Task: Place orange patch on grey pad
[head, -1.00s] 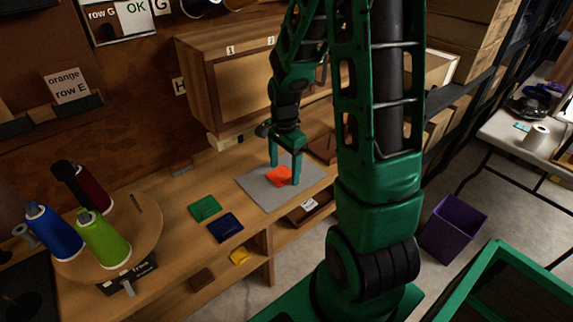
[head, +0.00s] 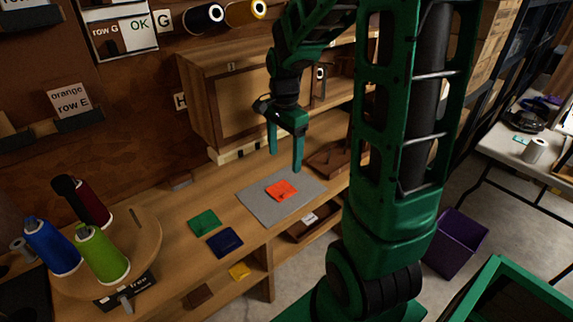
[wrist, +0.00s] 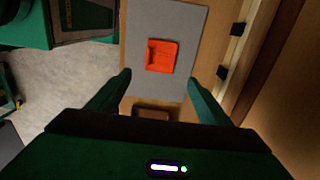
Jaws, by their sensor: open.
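The orange patch (head: 282,190) lies flat on the grey pad (head: 256,210), near its middle, with pad showing all round it. In the wrist view the orange patch (wrist: 162,55) lies on the grey pad (wrist: 180,16), apart from both fingers. My gripper (head: 285,160) is open and empty, raised above the pad behind the patch in the head view. In the wrist view my gripper's fingers (wrist: 159,78) stand wide apart with nothing between them.
A green patch (head: 204,222) and a navy patch (head: 225,242) lie on the bench left of the pad. Thread cones stand on a round wooden stand (head: 146,232) at left. A wooden tray (head: 330,160) lies right of the pad.

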